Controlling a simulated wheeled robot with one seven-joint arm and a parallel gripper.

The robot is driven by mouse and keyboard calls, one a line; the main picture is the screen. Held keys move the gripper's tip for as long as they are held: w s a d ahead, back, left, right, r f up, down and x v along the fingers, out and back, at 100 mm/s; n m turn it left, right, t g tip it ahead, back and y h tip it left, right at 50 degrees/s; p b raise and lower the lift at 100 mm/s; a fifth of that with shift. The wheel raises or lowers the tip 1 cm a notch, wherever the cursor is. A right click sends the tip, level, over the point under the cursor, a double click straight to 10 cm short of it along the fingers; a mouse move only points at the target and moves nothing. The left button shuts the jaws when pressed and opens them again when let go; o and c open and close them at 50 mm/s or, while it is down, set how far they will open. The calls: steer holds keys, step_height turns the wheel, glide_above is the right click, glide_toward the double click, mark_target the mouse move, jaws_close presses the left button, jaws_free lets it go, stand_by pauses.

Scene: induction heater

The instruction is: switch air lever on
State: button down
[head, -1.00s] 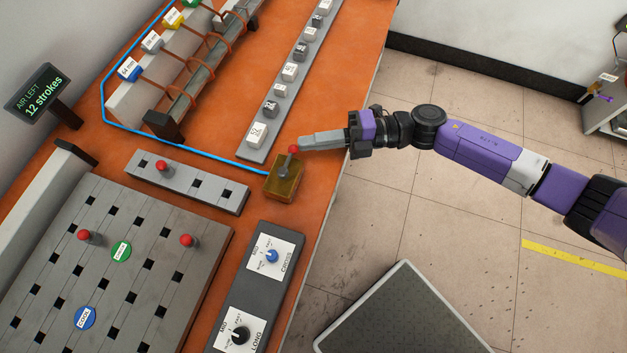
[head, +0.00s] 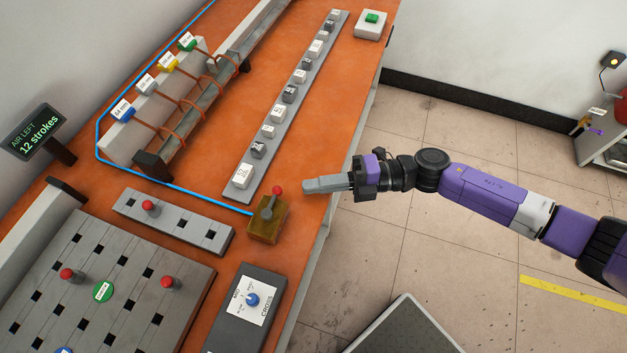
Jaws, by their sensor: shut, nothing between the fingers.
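The air lever is a grey handle with a red knob (head: 277,190), standing on a small brass-coloured box (head: 268,228) near the right edge of the orange bench. A blue air line (head: 190,196) runs to this box. The handle leans slightly up and right in the picture. My gripper (head: 308,187) is shut and empty. Its fingertips point left at the red knob, with a small gap between them in the picture. Its height relative to the knob is hard to tell.
A long strip of labelled blocks (head: 282,106) lies behind the lever. A grey plate with a red knob (head: 172,222), a slotted board (head: 100,275) and a dial panel (head: 245,310) are nearby. The sign (head: 32,130) reads "AIR LEFT 12 strokes".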

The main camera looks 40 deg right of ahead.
steer(key=d+b, duration=0.2)
steer(key=d, duration=0.7)
steer(key=shift+s+d+r+b, duration=0.3)
steer(key=shift+s+d+r, duration=0.05)
